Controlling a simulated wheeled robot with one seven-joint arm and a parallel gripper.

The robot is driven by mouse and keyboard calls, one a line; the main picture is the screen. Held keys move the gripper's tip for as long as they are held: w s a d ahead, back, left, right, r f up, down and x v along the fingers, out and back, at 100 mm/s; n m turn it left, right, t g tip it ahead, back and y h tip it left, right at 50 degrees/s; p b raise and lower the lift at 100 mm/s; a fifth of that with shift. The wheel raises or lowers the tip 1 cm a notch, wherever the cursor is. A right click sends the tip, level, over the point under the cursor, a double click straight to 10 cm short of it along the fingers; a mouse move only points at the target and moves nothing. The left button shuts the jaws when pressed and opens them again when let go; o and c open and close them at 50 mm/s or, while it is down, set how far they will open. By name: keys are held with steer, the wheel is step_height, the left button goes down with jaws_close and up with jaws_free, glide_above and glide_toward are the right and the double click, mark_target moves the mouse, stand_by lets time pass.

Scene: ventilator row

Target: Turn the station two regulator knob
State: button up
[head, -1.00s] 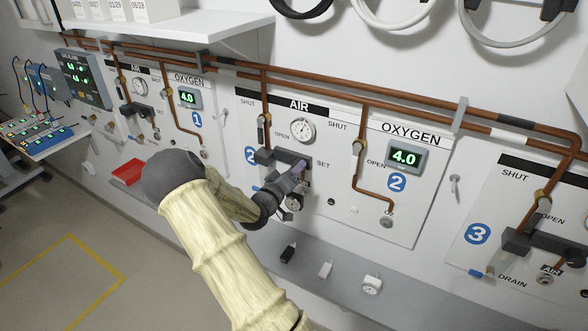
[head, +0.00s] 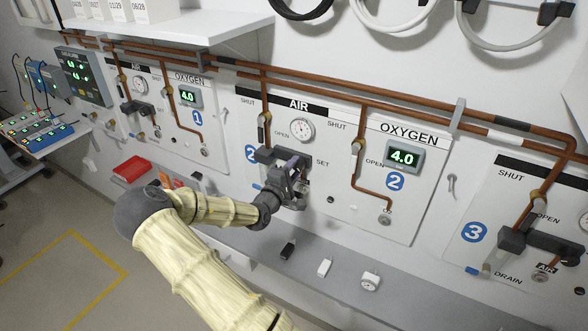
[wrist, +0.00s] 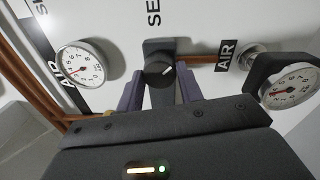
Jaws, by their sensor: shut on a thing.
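In the head view my gripper (head: 296,172) is at the dark regulator of the station two AIR panel, beside the word SET, and hides the knob. The station two air gauge (head: 301,130) is just above it. In the wrist view a white dial gauge (wrist: 81,65) is at left.
A second dial gauge (wrist: 291,86) is close to my gripper's right. Copper pipes (head: 350,98) run along the wall. The grey ledge below holds a black item (head: 288,250), a white item (head: 325,267) and a small gauge (head: 370,281). A red bin (head: 132,169) is at left.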

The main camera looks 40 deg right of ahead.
steer(key=shift+n, duration=1)
steer(key=shift+f, duration=0.1)
steer(key=o, duration=1)
steer(key=shift+s+a, duration=0.15)
steer(key=shift+a, duration=0.4)
steer(key=b+v, duration=0.5)
steer(key=v, duration=1.1)
steer(key=shift+s+a, duration=0.15)
steer(key=shift+s, duration=0.1)
